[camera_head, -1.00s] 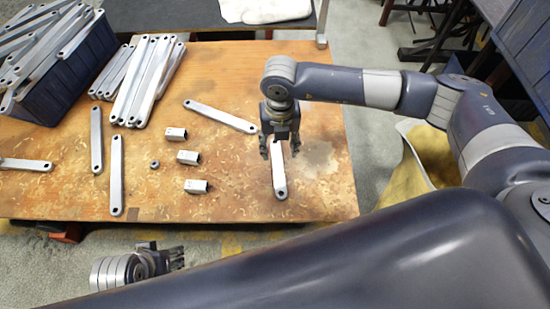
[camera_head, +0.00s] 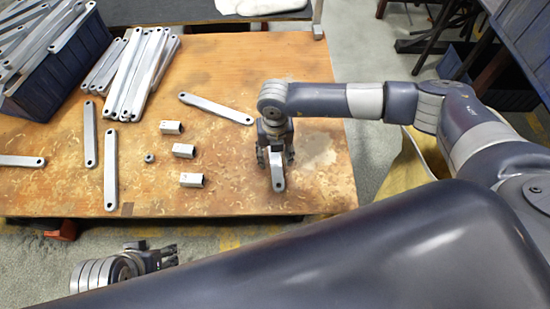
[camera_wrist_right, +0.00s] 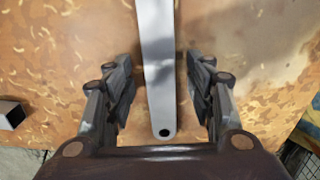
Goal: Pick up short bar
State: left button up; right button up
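A flat grey bar with a hole near its end lies on the wooden table under my right gripper; its near end (camera_head: 278,184) shows in the head view, and its far part is hidden by the gripper. My right gripper (camera_head: 275,158) is open above it, fingers pointing down. In the right wrist view the bar (camera_wrist_right: 158,70) runs between the two fingers of the gripper (camera_wrist_right: 163,88), with a gap on each side. My left gripper (camera_head: 168,255) is off the table's front edge at lower left; its finger opening is not clear.
Another bar (camera_head: 215,108) lies close, behind and left. Three square tubes (camera_head: 191,180), a small nut (camera_head: 149,158) and upright-lying bars (camera_head: 111,170) are left on the table (camera_head: 240,190). A stack of bars (camera_head: 140,75) and a blue bin (camera_head: 60,85) stand at the back left.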

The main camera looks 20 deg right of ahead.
grip_shut()
jog(key=shift+r, duration=0.15)
